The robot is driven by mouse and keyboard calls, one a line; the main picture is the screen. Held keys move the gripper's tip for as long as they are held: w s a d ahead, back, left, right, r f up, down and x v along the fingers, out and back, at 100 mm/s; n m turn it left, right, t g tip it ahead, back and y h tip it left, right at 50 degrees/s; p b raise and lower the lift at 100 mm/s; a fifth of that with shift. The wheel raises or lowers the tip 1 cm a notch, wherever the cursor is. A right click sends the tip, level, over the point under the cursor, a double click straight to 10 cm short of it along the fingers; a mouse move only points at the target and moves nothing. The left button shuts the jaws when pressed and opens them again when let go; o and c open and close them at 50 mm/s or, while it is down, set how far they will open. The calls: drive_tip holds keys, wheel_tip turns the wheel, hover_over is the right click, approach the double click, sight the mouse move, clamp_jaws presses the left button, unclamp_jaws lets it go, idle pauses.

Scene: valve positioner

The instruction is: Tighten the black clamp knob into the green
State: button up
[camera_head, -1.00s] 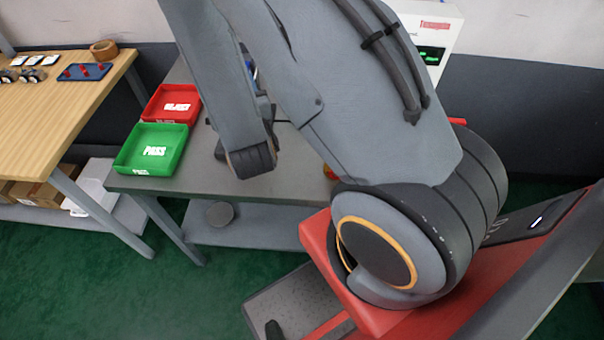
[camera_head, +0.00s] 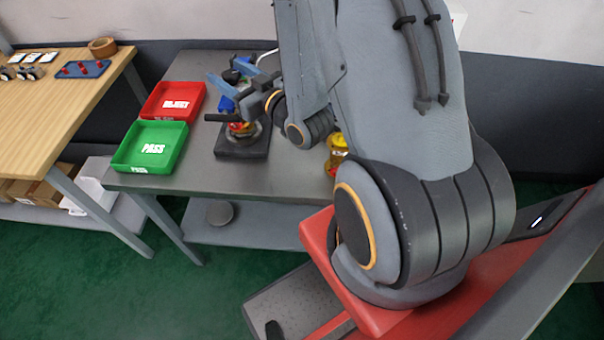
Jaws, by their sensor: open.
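A fixture with a dark square base (camera_head: 243,148) stands on the grey bench, with a red and yellow part (camera_head: 241,129) on top and a bright blue part (camera_head: 227,103) behind it. The black clamp knob and the green marking cannot be made out at this size; my gripper and wrist cover part of that area.
A red REJECT tray (camera_head: 173,101) and a green PASS tray (camera_head: 151,147) sit at the bench's left side. A yellow object (camera_head: 337,150) is right of the fixture, partly behind my arm. The grey bench (camera_head: 200,182) is clear at the front. A wooden table (camera_head: 60,110) stands left.

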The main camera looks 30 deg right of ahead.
drive_tip(key=shift+f+n+g+y+b, duration=0.15)
drive_tip(key=shift+n+g+y+b, duration=0.65)
drive_tip(key=shift+n+y+b, duration=1.15)
drive_tip(key=y+b, duration=0.1)
drive_tip(key=b, duration=0.2)
drive_tip(key=shift+g, duration=0.3)
drive_tip(key=n+g+y+b, duration=0.2)
drive_tip(key=y+b, duration=0.1)
drive_tip(key=b, duration=0.5)
drive_tip(key=shift+g+y+b, duration=0.25)
drive_tip(key=shift+g+b, duration=0.05)
drive_tip(key=shift+b, duration=0.05)
